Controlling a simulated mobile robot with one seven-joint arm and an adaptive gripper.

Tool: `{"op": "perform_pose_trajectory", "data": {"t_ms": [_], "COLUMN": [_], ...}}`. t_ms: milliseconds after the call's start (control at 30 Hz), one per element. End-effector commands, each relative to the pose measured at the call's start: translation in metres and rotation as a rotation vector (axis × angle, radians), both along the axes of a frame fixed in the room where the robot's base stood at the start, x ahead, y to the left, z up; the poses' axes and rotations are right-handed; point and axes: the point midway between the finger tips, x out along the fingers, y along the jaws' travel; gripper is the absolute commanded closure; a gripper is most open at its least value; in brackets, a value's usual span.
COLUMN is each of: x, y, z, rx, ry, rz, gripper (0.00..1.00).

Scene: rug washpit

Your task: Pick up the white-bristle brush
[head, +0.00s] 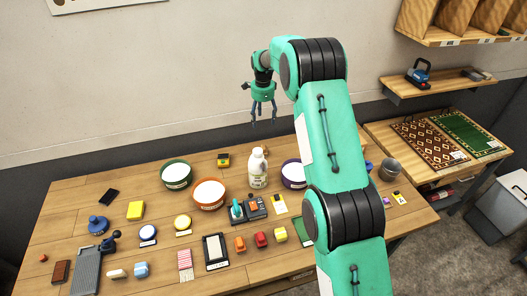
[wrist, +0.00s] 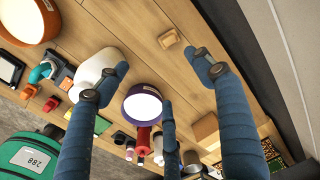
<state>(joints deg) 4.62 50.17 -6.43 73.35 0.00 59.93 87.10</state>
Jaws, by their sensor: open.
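I cannot surely pick out the white-bristle brush in either view. A small white piece (head: 117,273) lies at the front left of the table, too small to tell whether it shows bristles. A small wooden piece (wrist: 170,38) lies on the table in the wrist view; no white bristles show on it. My gripper (head: 263,117) is open and empty, high above the back of the table near the wall. In the wrist view its blue fingers (wrist: 160,78) are spread apart, with nothing between them. My arm hides part of the table's right side.
A white bottle (head: 258,168) stands upright between an orange bowl (head: 209,206) and a purple bowl (head: 291,184). A green bowl (head: 176,187) is behind left. Many small items crowd the table front. A wall rises behind; a shelf (head: 440,86) hangs right.

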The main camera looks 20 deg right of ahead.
Motion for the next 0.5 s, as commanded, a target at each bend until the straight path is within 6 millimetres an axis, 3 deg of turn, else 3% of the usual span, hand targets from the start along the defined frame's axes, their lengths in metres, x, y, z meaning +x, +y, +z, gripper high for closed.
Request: {"op": "perform_pose_trajectory", "data": {"t_ms": [200,333,500], "x": [0.022,0.030,0.034], "y": [-0.008,-0.011,-0.012], "z": [-0.056,-0.078,-0.093], "rx": [0.007,0.008,0.009], "ry": [0.032,0.042,0.050], "rz": [-0.109,-0.155,-0.186], "gripper": [0.33,0.33,0.33]}}
